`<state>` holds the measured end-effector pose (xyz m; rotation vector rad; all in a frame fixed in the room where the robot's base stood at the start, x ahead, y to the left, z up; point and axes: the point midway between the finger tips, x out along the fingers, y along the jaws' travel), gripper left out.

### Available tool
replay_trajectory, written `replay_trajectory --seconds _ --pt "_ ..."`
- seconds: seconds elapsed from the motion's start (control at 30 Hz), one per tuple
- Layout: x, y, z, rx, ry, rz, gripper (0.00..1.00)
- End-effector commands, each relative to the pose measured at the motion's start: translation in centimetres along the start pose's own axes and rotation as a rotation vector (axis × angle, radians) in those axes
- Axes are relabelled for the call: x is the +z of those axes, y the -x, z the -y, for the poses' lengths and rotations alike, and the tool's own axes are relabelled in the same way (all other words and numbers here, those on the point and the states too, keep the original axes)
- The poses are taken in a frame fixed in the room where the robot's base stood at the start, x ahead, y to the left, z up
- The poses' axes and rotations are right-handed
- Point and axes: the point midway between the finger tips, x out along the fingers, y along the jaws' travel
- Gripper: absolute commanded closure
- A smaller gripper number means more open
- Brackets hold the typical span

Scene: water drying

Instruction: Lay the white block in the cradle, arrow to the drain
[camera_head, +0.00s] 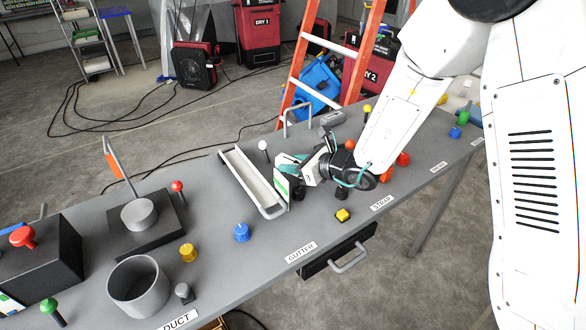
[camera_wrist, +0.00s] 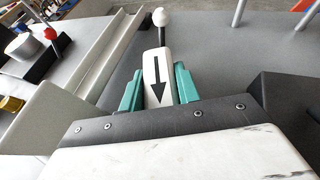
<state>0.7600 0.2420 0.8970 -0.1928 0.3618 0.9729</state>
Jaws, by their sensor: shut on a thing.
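The white block (camera_wrist: 156,66) with a black arrow is between the teal fingers of my gripper (camera_wrist: 158,84) in the wrist view. The arrow points down the picture, toward my wrist. My gripper is shut on the block. In the head view my gripper (camera_head: 288,172) is just right of a long pale trough (camera_head: 237,172), above the grey bench; the block is mostly hidden there. The trough, behind the GUTTER label, looks like the cradle. It shows at left in the wrist view (camera_wrist: 112,48), apart from the block. I cannot tell which end is the drain.
A white-knobbed lever (camera_head: 263,146) stands just beyond the trough. A blue knob (camera_head: 241,232) and a yellow button (camera_head: 342,215) sit nearer the front edge. A grey duct cup (camera_head: 139,289) and a red-knobbed lever (camera_head: 178,187) stand to the left.

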Motion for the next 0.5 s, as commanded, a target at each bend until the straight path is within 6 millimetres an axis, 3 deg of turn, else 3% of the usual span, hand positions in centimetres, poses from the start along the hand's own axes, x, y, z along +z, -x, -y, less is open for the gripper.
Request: replay_trajectory --seconds 0.1,0.5 --pt "-1.6 -0.6 0.0 0.001 -0.002 -0.001 0.91" --pt "-2.1 -0.8 0.0 0.0 -0.001 0.0 0.91"
